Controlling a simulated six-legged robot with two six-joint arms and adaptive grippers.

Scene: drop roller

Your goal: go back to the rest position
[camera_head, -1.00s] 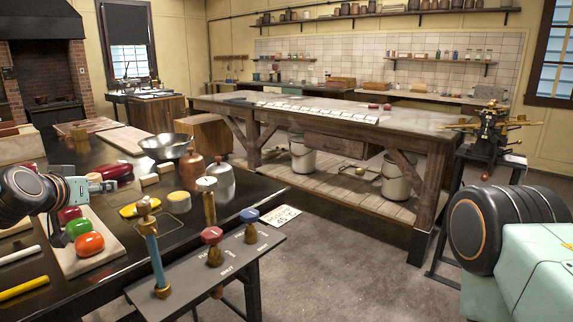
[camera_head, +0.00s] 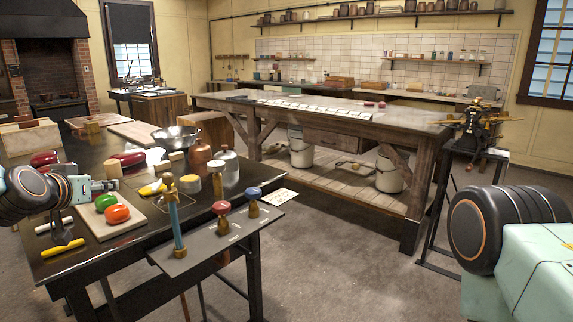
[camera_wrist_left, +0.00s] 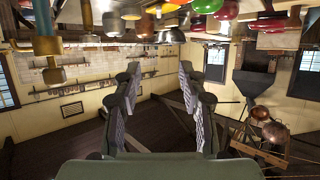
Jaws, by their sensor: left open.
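My left gripper (camera_wrist_left: 158,78) is open and empty in the left wrist view, its two dark fingers spread apart with nothing between them. That view is upside down, with the table's objects along its top edge. In the head view my left arm comes in at the left edge, in front of the dark table (camera_head: 75,268); how its fingers stand there is hard to make out. My right arm shows at the right edge of the head view, but its gripper is out of the picture.
A board (camera_head: 128,226) holds a green object (camera_head: 105,202) and an orange-red one (camera_head: 117,213). A metal bowl (camera_head: 175,137) stands behind. A grey panel (camera_head: 205,247) with colored knobs juts from the table's right side. A wooden bench (camera_head: 300,119) stands beyond open floor (camera_head: 345,265).

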